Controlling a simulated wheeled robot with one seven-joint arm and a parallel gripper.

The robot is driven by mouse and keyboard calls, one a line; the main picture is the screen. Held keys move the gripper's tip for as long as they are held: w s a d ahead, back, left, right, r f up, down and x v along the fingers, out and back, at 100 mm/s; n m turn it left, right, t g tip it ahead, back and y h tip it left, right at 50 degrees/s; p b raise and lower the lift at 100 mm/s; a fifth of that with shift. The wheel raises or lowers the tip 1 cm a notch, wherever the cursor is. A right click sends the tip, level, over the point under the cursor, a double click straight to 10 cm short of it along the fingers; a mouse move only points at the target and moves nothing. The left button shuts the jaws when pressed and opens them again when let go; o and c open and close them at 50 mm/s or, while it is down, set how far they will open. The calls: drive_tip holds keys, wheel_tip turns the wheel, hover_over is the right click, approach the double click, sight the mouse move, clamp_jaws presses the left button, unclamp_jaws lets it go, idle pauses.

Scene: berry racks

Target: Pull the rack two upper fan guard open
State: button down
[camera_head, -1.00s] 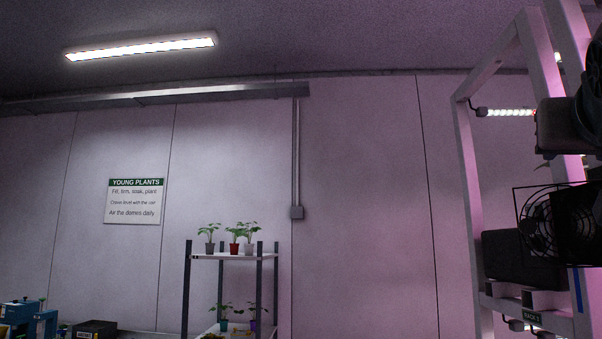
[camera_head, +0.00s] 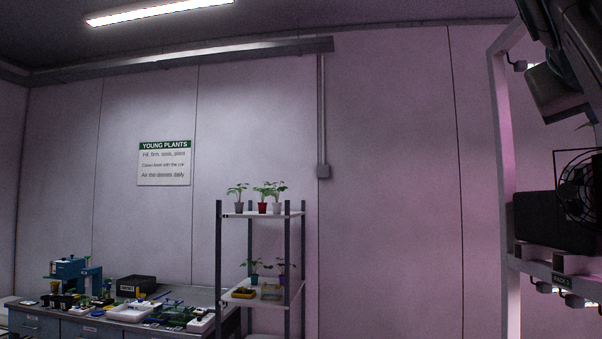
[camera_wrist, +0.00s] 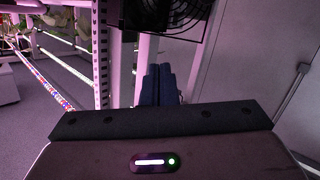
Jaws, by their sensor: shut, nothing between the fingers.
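A black fan with a round wire guard (camera_head: 577,185) is at the right edge of the head view, on the white rack (camera_head: 505,120). Its right part is cut off by the frame. In the wrist view a round wire guard (camera_wrist: 180,14) shows at the top, just beyond my fingers. I cannot tell whether the guard stands open. My gripper (camera_wrist: 159,72) is shut and empty, its two dark blue fingers side by side. The fingertips appear below the guard in the picture; whether they touch it is unclear. In the head view my arm crosses the upper right corner.
A plant shelf (camera_head: 262,214) and a cluttered bench (camera_head: 60,326) stand at the left. In the wrist view, light strips (camera_wrist: 45,82) and open floor lie left, a pale wall (camera_wrist: 255,60) right.

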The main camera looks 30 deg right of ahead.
drive_tip(key=w+d+f+n+g+y, duration=0.1)
drive_tip(key=w+d+f+g, duration=0.15)
drive_tip(key=w+g, duration=0.3)
drive_tip(key=w+d+f+n+g+y+p, duration=0.1)
drive_tip(key=w+f+g+y, duration=0.15)
drive_tip(key=w+g, duration=0.35)
drive_tip(key=w+d+f+n+g+y, duration=0.1)
drive_tip(key=w+f+n+g, duration=0.1)
drive_tip(key=w+f+g, duration=0.4)
drive_tip(key=s+d+r+t+p, duration=0.1)
drive_tip(key=s+d+r, duration=0.1)
drive_tip(key=s, duration=0.6)
drive_tip(key=shift+s+d, duration=0.2)
drive_tip(key=shift+d, duration=0.35)
drive_tip(key=shift+a+r+h, duration=0.1)
drive_tip(key=shift+h, duration=0.15)
